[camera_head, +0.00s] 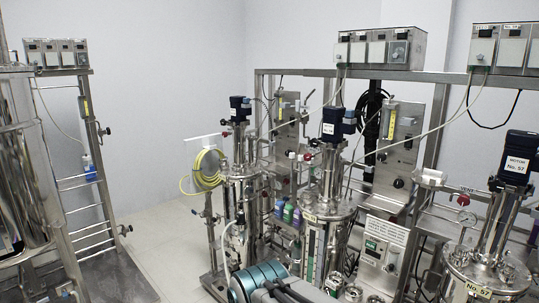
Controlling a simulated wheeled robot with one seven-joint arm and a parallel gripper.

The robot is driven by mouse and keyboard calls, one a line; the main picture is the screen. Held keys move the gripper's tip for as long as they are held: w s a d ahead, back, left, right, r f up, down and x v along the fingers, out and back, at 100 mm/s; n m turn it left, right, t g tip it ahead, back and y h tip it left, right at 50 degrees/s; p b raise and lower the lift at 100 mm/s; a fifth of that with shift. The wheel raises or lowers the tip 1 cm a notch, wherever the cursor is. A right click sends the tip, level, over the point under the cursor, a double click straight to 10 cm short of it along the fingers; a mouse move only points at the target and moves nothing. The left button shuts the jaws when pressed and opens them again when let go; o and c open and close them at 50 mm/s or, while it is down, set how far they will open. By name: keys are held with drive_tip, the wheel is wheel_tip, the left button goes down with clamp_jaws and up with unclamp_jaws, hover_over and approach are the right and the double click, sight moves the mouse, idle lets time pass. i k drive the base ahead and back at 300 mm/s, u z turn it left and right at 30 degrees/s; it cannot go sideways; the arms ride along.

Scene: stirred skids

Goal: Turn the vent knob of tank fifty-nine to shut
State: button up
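Several steel stirred tanks stand in a row. The middle tank (328,207) and the farther left tank (241,190) have dark motors whose labels are too small to read. I cannot tell which tank is fifty-nine. A red knob (463,199) sits by a VENT mark on the panel near tank 57. Another small red knob (307,157) shows behind the middle tank. The settings of the knobs cannot be read. I cannot make out my gripper; a teal-banded part, seemingly my arm, is at the bottom centre.
A steel frame with control boxes (382,47) stands behind the tanks. A yellow hose coil (208,168) hangs at left of them. Another large vessel (22,170) and ladder-like rack (93,185) stand at far left. Clear floor (165,245) lies between.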

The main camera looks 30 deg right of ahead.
sight(308, 157)
drive_tip(key=z, duration=0.35)
drive_tip(key=i, duration=0.75)
drive_tip(key=z, duration=1.05)
drive_tip(key=i, duration=0.35)
drive_tip(key=z, duration=0.3)
